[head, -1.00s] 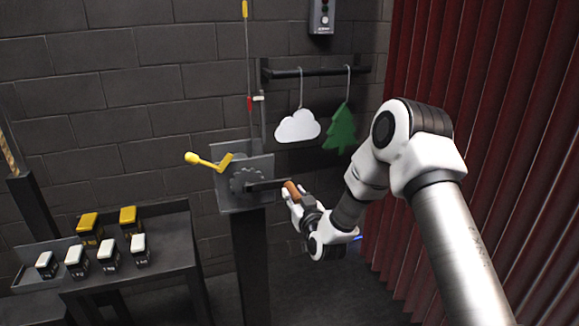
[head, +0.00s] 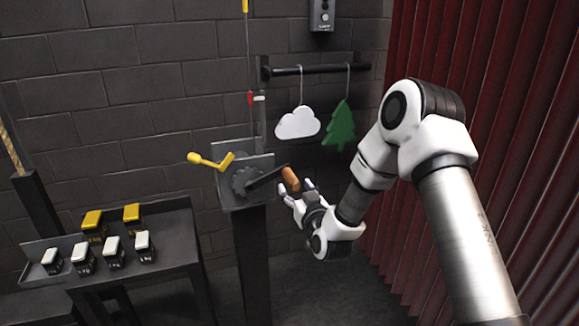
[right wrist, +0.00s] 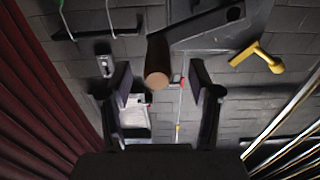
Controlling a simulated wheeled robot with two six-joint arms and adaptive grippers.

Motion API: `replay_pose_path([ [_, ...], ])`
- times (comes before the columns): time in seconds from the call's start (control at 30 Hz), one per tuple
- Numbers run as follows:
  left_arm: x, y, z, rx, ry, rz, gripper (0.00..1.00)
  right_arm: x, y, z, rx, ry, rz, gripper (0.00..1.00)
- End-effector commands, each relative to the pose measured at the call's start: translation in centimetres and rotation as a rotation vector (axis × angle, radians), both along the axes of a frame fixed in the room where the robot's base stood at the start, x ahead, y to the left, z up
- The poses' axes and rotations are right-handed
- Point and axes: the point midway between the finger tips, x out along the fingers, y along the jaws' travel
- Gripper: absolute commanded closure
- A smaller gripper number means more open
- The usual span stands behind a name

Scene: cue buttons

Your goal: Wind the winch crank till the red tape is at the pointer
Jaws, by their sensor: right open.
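The winch (head: 236,158) is a grey plate with a dark gear on a post. Its dark crank arm (head: 268,177) slants up to the right and ends in an orange-brown handle (head: 290,179). My right gripper (head: 296,188) is open just below the handle. In the right wrist view, the handle (right wrist: 157,68) appears between and beyond the spread fingers of the right gripper (right wrist: 160,84), with gaps on both sides. The red tape (head: 250,98) is on the thin vertical line above the winch, about level with the pale pointer (head: 260,98). My left gripper is out of view.
A yellow lever (head: 211,161) sticks out left of the winch plate. A white cloud (head: 298,123) and green tree (head: 340,126) hang from a bar at the back. A red curtain (head: 480,90) stands at right.

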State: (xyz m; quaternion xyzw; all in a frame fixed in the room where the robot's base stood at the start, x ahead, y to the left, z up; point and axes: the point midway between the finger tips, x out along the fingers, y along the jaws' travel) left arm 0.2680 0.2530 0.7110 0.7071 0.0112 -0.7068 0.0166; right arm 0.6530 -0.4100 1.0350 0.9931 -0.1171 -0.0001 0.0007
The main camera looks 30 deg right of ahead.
Motion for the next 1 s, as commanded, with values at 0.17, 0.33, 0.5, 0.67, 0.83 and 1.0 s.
replay_pose_path([
  [0.17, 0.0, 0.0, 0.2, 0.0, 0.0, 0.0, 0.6, -2.1, 0.5, 0.0, 0.003, 0.001, -0.001, 0.38],
  [0.33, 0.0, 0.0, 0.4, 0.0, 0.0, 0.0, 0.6, -4.1, 1.0, 0.1, 0.003, 0.001, -0.001, 0.38],
  [0.5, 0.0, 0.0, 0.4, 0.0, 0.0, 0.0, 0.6, -5.9, 1.4, 0.0, 0.001, 0.001, -0.001, 0.38],
  [0.67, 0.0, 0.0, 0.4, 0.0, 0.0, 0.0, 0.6, -6.4, 1.5, 0.1, 0.001, -0.001, -0.001, 0.38],
  [0.83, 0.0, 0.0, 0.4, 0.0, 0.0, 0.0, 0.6, -6.3, 1.5, 0.1, 0.001, -0.001, -0.001, 0.38],
  [1.0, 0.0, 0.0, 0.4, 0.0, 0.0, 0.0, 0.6, -6.3, 1.5, 0.0, 0.001, -0.001, -0.001, 0.38],
])
